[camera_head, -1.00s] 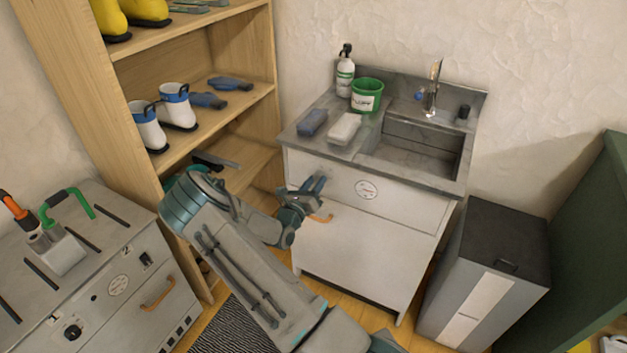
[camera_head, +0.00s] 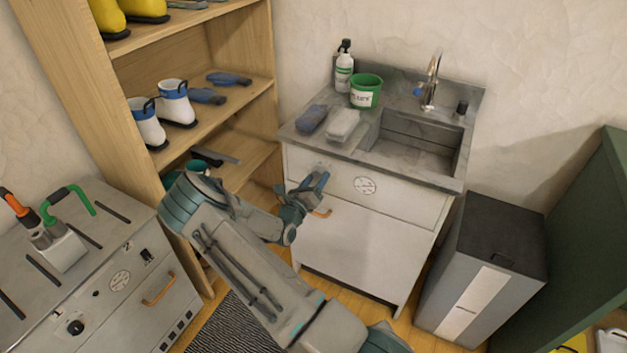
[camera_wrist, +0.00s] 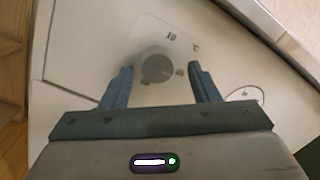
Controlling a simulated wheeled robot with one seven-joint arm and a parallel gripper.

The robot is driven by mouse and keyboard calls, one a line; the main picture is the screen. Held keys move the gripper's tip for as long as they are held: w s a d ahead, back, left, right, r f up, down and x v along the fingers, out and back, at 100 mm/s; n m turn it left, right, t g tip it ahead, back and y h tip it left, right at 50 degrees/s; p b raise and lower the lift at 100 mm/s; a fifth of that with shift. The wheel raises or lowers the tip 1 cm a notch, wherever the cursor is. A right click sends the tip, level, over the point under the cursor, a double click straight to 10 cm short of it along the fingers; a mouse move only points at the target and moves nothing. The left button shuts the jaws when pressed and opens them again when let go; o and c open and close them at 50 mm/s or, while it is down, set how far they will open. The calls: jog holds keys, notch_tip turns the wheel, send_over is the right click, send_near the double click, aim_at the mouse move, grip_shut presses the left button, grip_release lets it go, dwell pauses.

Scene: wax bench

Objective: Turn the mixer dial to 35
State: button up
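A round grey dial (camera_wrist: 157,68) sits on the pale front panel of the sink cabinet, seen in the wrist view. A printed 10 and a °C mark show above it; no 35 can be made out. My gripper (camera_wrist: 160,70) is open, with its two blue fingers apart on the left and right of the dial. Whether either finger touches the dial I cannot tell. In the head view my gripper (camera_head: 317,184) is at the upper left of the cabinet front (camera_head: 365,245), and it hides the dial there.
The countertop (camera_head: 350,160) above holds a blue sponge-like block (camera_head: 311,118), a white block (camera_head: 343,125), a green bucket (camera_head: 365,92) and a bottle (camera_head: 344,72). A shelf (camera_head: 215,125) stands left.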

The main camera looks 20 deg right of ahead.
jog(key=shift+a+r, duration=0.1)
jog(key=shift+a, duration=0.1)
jog(key=v, duration=1.3)
jog(key=shift+s+a+b, duration=0.2)
jog(key=shift+a+b, duration=0.05)
jog(key=shift+b, duration=0.1)
jog(key=s+d+r+m+g+y+p, duration=0.2)
jog(key=s+d+r+m+g+y, duration=0.2)
jog(key=s+r+m+g, duration=1.25)
jog(key=s+a+r+m+t+y+p, duration=0.2)
jog(key=s+a+r+m+t+y, duration=0.5)
jog(key=a+r+m+y, duration=0.4)
jog(key=s+m, duration=0.1)
jog(key=m, duration=0.4)
jog(key=shift+s+r+p, duration=0.2)
jog(key=shift+r+p, duration=0.15)
jog(key=shift+p, duration=0.05)
